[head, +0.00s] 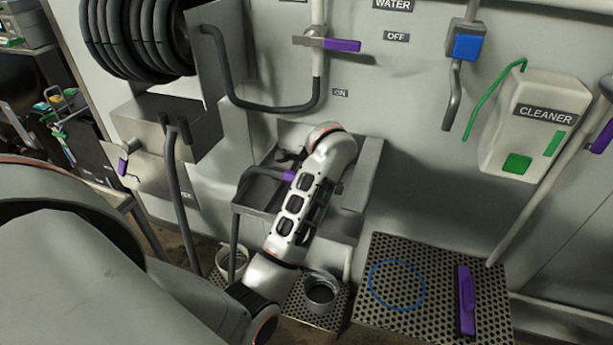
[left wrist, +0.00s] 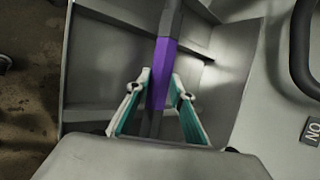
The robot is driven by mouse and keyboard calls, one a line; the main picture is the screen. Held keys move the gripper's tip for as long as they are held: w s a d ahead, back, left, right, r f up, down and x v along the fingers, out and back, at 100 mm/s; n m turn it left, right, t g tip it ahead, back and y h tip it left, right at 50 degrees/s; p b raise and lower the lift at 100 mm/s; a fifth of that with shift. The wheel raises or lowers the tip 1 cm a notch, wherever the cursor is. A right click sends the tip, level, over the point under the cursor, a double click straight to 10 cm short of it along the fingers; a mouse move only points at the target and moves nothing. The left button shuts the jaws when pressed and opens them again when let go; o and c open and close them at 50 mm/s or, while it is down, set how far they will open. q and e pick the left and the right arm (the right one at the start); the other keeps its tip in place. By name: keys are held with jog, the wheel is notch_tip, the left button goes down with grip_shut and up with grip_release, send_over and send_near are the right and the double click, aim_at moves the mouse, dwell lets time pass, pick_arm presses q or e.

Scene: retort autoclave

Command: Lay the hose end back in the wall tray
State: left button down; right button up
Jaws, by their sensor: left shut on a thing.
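The wall tray (head: 368,172) is a grey metal tray fixed to the wall in the middle of the head view. It fills the background of the left wrist view (left wrist: 92,68). The hose end is a dark tube with a purple band (head: 289,175); the band also shows in the left wrist view (left wrist: 161,72). My left gripper (head: 287,160) is over the tray, largely hidden by its own wrist in the head view. In the left wrist view its teal-padded fingers (left wrist: 158,98) are shut around the hose at the purple band. I cannot tell whether the hose touches the tray floor. My right gripper is not in view.
A water valve with a purple lever (head: 342,45) and a hanging black hose loop (head: 275,107) are above the tray. A cleaner dispenser (head: 490,150) is at right. A perforated platform (head: 430,255) holds a blue ring and purple tool (head: 466,300). A dark bucket (head: 321,294) stands below.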

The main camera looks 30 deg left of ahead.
pick_arm(q)
jog(key=shift+f, duration=0.3)
dwell(0.6)
jog(key=c, duration=1.7)
grip_release()
jog(key=shift+f, duration=0.1)
